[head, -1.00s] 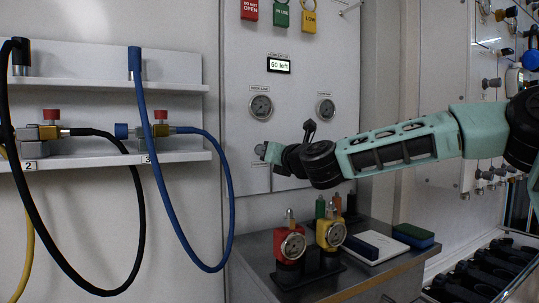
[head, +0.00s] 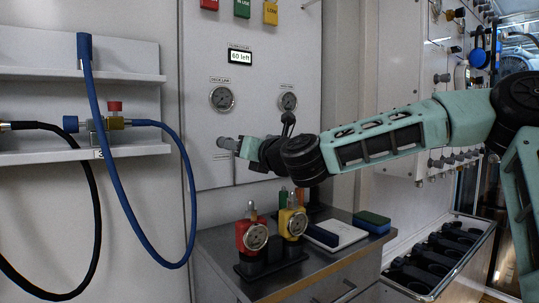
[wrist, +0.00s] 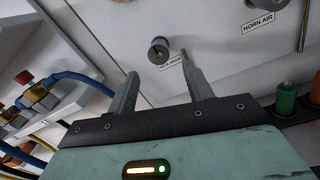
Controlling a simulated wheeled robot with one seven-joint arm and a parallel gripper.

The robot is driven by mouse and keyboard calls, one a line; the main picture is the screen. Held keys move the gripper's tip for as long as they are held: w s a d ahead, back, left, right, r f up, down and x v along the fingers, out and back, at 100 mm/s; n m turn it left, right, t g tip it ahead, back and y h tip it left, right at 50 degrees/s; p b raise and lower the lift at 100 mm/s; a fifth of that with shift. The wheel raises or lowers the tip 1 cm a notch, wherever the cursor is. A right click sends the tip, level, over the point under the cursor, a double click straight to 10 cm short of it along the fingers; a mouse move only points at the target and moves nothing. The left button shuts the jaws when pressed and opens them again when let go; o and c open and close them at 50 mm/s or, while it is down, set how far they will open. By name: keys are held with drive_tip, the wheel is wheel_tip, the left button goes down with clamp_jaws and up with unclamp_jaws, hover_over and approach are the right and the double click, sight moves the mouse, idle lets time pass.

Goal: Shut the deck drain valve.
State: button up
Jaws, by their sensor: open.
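A round grey valve knob (wrist: 159,50) sticks out of the pale panel in the wrist view. A label beside it is partly hidden by my right finger, and I can read only part of it. My gripper (wrist: 158,64) is open, with its two fingers apart and the knob showing between and beyond the tips. I cannot tell how far the tips are from it. In the head view my gripper (head: 241,146) is close to the panel, below the left gauge (head: 222,98), and the knob (head: 226,143) shows at its left.
Below the arm, a cabinet top carries a red gas detector (head: 252,236) and a yellow one (head: 293,222). Blue hose (head: 160,235) hangs at the left. A display (head: 240,57) reads 60 left.

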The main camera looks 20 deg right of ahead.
drive_tip(key=p+v, duration=0.1)
drive_tip(key=v, duration=1)
drive_tip(key=shift+s, duration=0.25)
drive_tip(key=shift+f, duration=0.1)
